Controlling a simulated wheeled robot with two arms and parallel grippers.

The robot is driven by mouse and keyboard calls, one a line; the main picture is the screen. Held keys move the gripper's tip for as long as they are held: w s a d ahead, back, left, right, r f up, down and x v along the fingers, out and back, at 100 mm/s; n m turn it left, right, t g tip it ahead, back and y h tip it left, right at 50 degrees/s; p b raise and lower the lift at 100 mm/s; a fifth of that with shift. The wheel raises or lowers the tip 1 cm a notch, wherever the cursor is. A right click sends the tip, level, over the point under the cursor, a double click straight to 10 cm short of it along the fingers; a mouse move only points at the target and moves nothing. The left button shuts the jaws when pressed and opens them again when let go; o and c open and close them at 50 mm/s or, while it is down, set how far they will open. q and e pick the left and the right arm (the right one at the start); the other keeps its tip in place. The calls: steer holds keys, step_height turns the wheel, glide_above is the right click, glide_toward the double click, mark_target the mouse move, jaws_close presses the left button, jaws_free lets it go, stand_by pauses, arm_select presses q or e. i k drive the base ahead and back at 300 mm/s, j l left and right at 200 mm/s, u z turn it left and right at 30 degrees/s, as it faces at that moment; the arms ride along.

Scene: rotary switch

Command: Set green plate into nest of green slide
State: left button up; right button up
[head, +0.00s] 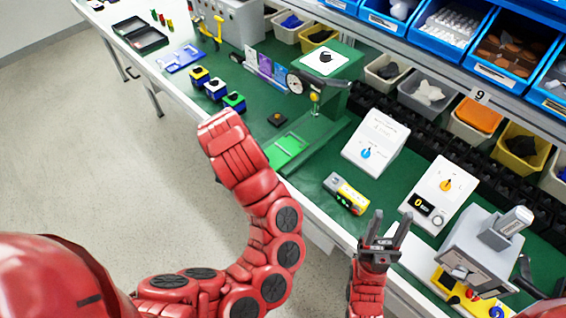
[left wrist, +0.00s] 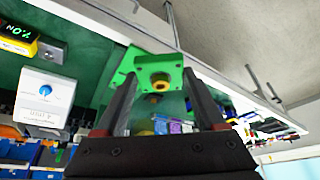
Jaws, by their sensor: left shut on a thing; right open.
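In the left wrist view, my left gripper (left wrist: 158,82) is shut on the green plate (left wrist: 132,68), which has dark corner holes and a grey and brass knob in its middle. In the head view my left arm hides this gripper. A flat bright green piece that looks like the green slide (head: 287,150) lies at the table's front edge, just right of my left arm's end. I cannot tell its nest clearly. My right gripper (head: 390,224) is open and empty near the front edge, lower right.
A green stand (head: 337,95) with a dial gauge (head: 295,82) rises behind the slide. A white box with a blue knob (head: 376,143) and a yellow-grey device (head: 346,193) stand to its right. Small coloured blocks (head: 215,89) are to its left. Bins line the back.

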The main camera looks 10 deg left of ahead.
mark_target(289, 146)
steer(key=z, duration=0.4)
steer(key=k+j+z, duration=0.1)
steer(key=z, duration=0.25)
steer(key=k+z, duration=0.15)
steer(key=z, duration=0.25)
steer(key=k+j, duration=0.1)
steer(key=j, duration=0.25)
steer(key=k+j, duration=0.1)
steer(key=j, duration=0.25)
steer(key=k+j, duration=0.1)
steer(key=j, duration=0.25)
steer(key=k+j, duration=0.1)
steer(key=j, duration=0.2)
